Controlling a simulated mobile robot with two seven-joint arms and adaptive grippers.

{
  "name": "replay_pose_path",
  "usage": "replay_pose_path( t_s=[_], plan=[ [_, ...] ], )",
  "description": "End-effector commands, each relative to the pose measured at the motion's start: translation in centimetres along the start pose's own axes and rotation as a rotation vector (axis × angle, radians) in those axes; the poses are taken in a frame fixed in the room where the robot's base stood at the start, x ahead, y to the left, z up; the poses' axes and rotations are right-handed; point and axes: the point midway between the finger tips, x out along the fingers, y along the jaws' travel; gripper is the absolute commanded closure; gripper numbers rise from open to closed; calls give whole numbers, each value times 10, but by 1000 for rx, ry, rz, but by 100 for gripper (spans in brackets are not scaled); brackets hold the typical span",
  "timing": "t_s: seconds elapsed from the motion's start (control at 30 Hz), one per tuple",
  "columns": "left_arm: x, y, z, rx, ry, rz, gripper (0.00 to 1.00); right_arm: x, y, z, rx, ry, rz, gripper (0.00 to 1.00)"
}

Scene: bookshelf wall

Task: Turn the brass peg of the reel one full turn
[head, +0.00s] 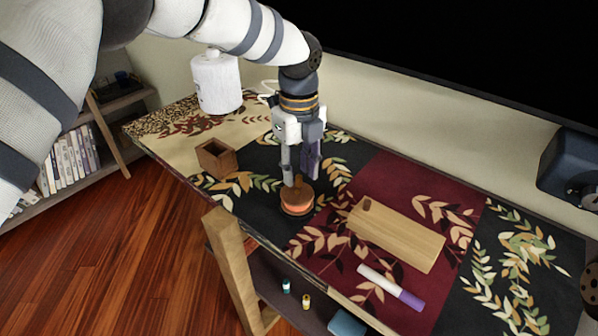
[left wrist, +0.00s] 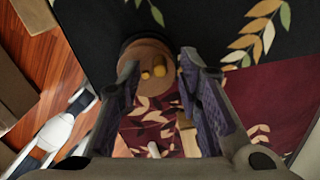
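The reel (head: 297,202) stands on the patterned cloth of the long table, an orange-brown round body with a wooden top. I cannot tell which one is the peg. My left gripper (head: 298,182) points down right over the reel and hides part of its top. I cannot tell whether a finger touches the peg.
A small open wooden box (head: 216,158) stands left of the reel. A wooden board (head: 397,236) and a purple-and-white marker (head: 391,287) lie to its right. A white lidded canister (head: 217,82) stands behind. A dark screen (head: 470,60) and a dark device (head: 570,170) border the back.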

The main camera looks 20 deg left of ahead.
Motion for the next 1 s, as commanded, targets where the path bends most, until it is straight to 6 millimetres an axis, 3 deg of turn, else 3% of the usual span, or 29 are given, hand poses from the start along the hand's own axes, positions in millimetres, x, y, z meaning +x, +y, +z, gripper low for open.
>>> replay_pose_path(
  t_s=[0.2, 0.4, 0.57, 1.0],
  plan=[
    [-61, -1, 0, 0, -3, -6, 68, 0, 0, 0, 0, 1, 0, 60],
    [-99, -1, 0, 1, -2, -4, 68, 0, 0, 0, 0, 1, 0, 60],
    [-108, 0, 0, 2, -1, -1, 68, 0, 0, 0, 0, 0, 0, 60],
    [-107, 0, 0, -3, 0, -1, 68, 0, 0, 0, 0, 1, 0, 60]
  ],
)
